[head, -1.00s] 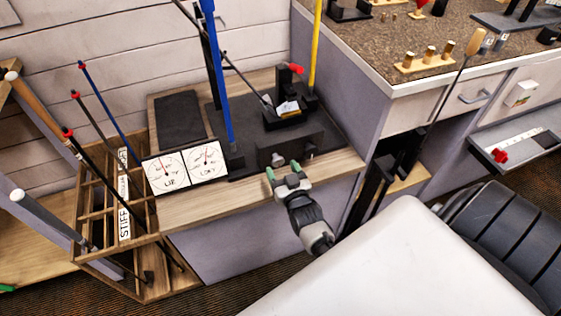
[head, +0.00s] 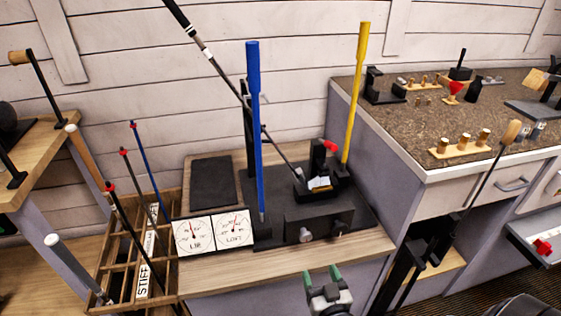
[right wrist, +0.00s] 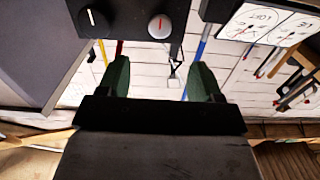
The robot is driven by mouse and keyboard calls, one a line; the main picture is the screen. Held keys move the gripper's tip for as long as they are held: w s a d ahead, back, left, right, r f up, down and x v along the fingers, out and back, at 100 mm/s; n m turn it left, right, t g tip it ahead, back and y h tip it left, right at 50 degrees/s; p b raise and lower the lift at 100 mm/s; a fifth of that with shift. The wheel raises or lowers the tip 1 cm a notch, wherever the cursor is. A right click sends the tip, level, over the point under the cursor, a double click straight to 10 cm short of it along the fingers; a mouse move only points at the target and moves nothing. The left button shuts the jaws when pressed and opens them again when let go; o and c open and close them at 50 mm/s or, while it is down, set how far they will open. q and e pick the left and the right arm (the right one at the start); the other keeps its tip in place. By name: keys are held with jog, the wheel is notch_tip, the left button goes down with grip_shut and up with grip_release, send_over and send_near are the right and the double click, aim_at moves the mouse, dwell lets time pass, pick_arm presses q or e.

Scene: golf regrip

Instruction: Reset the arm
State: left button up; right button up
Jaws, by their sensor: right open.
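My right gripper (head: 322,277) is at the bottom centre of the head view, in front of the wooden bench's front edge. Its green-tipped fingers are apart with nothing between them. In the right wrist view the two green fingers (right wrist: 157,80) also stand apart and empty. The black box with two knobs (head: 318,222) is on the bench beyond the gripper, apart from it. It shows at the top of the right wrist view (right wrist: 125,18). My left gripper is not in view.
A golf club (head: 222,68) leans in the bench fixture, between a blue post (head: 254,120) and a yellow post (head: 354,95). Two dial gauges (head: 213,232) stand at the bench front. A wooden rack (head: 115,262) with several clubs is left. A brown-topped counter (head: 400,120) stands right.

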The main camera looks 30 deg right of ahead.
jog(key=s+a+f+n+g+y+p, duration=0.1)
jog(key=s+a+f+g+y, duration=0.15)
jog(key=f, duration=0.45)
jog(key=s+a+f+n+g+y+p, duration=0.1)
jog(key=s+a+f+g+p, duration=0.1)
jog(key=s+a+f+g, duration=0.3)
jog(key=s+f+n+g+y+p, duration=0.1)
jog(key=s+f, duration=0.2)
jog(key=f, duration=0.5)
jog(key=s+f+n+g+p, duration=0.1)
jog(key=s+f+g, duration=0.3)
jog(key=s, duration=0.7)
jog(key=s+d+f+n+g+p, duration=0.1)
jog(key=s+f+g, duration=0.3)
jog(key=s, duration=0.7)
jog(key=shift+s+d+f+p, duration=0.3)
jog(key=shift+f+p, duration=0.2)
jog(key=shift+f, duration=0.1)
